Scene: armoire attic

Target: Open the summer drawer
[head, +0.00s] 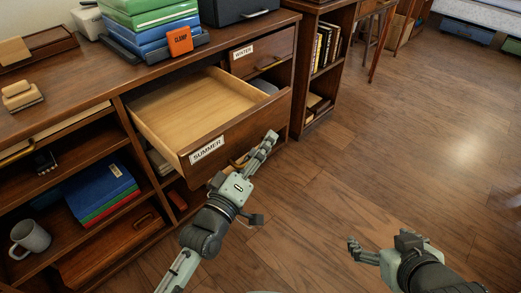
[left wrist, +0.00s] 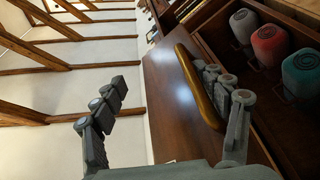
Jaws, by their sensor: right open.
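The summer drawer (head: 190,112), with a white "SUMMER" label (head: 207,149) on its front, is pulled well out of the wooden cabinet. The part of its inside that shows in the head view is bare. My left gripper (head: 262,150) is at the right part of the drawer front, by its brass handle (head: 238,162). In the left wrist view its fingers (left wrist: 170,108) are spread wide. The curved handle (left wrist: 200,90) is close to the right finger, which partly covers it; I cannot tell whether they touch. My right gripper (head: 358,250) is open and empty, low over the floor.
A closed drawer labelled "WINTER" (head: 262,57) sits at the upper right of the cabinet. Grey, coral and teal rolls (left wrist: 270,45) lie in a compartment in the left wrist view. Shelves at left hold a mug (head: 30,238) and folders (head: 100,190). The floor (head: 400,140) at right is clear.

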